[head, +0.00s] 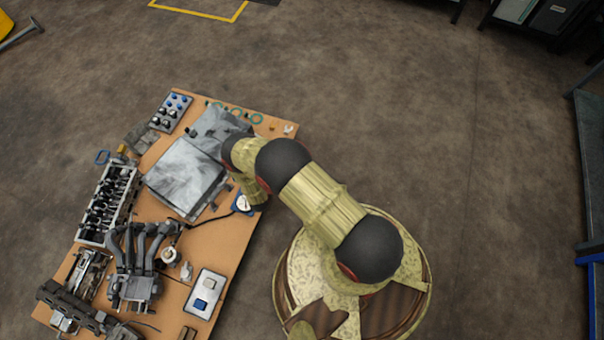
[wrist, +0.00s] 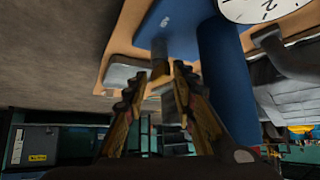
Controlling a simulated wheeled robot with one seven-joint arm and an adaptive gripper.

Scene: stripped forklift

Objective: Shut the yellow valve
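In the wrist view, a small yellow-brown piece (wrist: 160,69) shows at the end of a grey bar beneath a blue body (wrist: 178,25). It may be the yellow valve, but the dim picture does not make this certain. My gripper (wrist: 155,82) has its fingers apart, with this piece just beyond or between the tips; contact cannot be told. A blue cylinder (wrist: 224,75) stands close to the right finger. A white dial gauge (wrist: 258,6) is at the top. In the head view, the gauge (head: 243,203) sits beside my arm's end, and no yellow valve is clearly visible there.
The orange-brown workbench (head: 222,240) carries a cylinder head (head: 108,203), a manifold (head: 135,265), grey sheets (head: 185,178) and a tray with blue and white blocks (head: 205,293). Open floor (head: 450,130) lies to the right, with a blue-edged bench (head: 590,150) at the far right.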

